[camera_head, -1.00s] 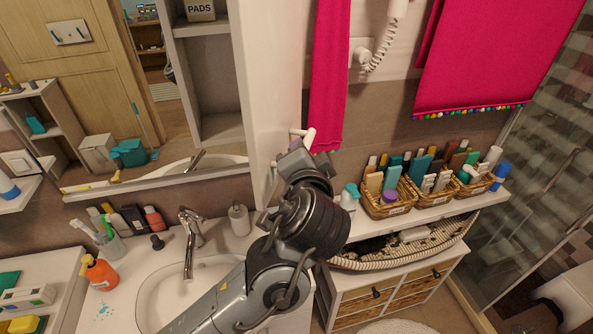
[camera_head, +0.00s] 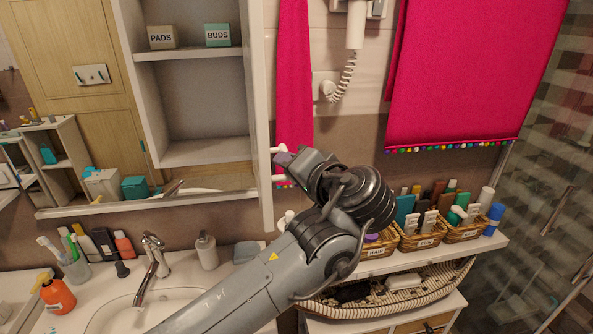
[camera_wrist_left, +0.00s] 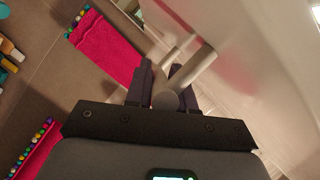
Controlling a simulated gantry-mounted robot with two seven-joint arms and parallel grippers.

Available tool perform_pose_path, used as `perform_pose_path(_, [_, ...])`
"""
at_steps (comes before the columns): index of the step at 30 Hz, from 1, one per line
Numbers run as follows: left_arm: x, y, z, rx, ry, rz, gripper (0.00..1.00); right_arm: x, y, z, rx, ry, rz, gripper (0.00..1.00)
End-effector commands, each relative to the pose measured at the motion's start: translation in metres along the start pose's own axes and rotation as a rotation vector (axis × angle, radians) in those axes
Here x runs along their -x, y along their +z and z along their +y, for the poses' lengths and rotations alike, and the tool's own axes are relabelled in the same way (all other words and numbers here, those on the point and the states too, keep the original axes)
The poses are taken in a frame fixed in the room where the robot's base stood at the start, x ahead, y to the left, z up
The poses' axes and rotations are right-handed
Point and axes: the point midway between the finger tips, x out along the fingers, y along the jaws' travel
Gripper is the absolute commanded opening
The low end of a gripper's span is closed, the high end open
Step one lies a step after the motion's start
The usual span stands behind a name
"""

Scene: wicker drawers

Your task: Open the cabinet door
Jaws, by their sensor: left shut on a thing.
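The cabinet (camera_head: 257,100) is white and hangs over the sink, with shelves and mirrored parts. A narrow white panel, seen nearly edge-on, stands at its right side. A pale bar handle (camera_head: 276,149) sticks out by this panel. My left gripper (camera_head: 284,158) is at the handle, shut on it, and partly hides it. In the left wrist view the pale handle (camera_wrist_left: 200,62) runs down to the gripper's dark fingers (camera_wrist_left: 163,78), beside a smooth white surface (camera_wrist_left: 240,50). How far the door stands open is hard to tell. My right gripper is not in view.
Below are the sink faucet (camera_head: 152,265), a soap dispenser (camera_head: 206,252) and an orange bottle (camera_head: 57,295). Wicker baskets (camera_head: 420,240) of bottles stand on the right shelf. Pink towels (camera_head: 455,80) and a coiled hose (camera_head: 345,80) hang behind.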

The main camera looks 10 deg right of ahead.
Motion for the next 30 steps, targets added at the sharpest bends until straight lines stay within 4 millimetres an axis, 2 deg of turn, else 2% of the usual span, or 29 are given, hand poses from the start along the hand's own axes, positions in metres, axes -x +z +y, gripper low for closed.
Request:
perform_pose_path(10, [-0.0015, 0.0009, 0.0008, -0.002, -0.001, -0.003, 0.0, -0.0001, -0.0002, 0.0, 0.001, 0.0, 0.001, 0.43])
perform_pose_path(11, [-0.0016, 0.001, 0.0007, -0.002, -0.001, -0.004, 0.25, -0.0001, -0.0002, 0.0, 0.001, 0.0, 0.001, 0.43])
perform_pose_path(15, [-0.0015, 0.001, 0.0005, -0.001, -0.001, -0.004, 0.44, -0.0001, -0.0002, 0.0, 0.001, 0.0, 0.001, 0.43])
perform_pose_path(30, [0.0049, -0.0022, 0.0011, -0.001, 0.002, 0.002, 0.44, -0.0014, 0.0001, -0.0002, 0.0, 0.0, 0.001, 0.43])
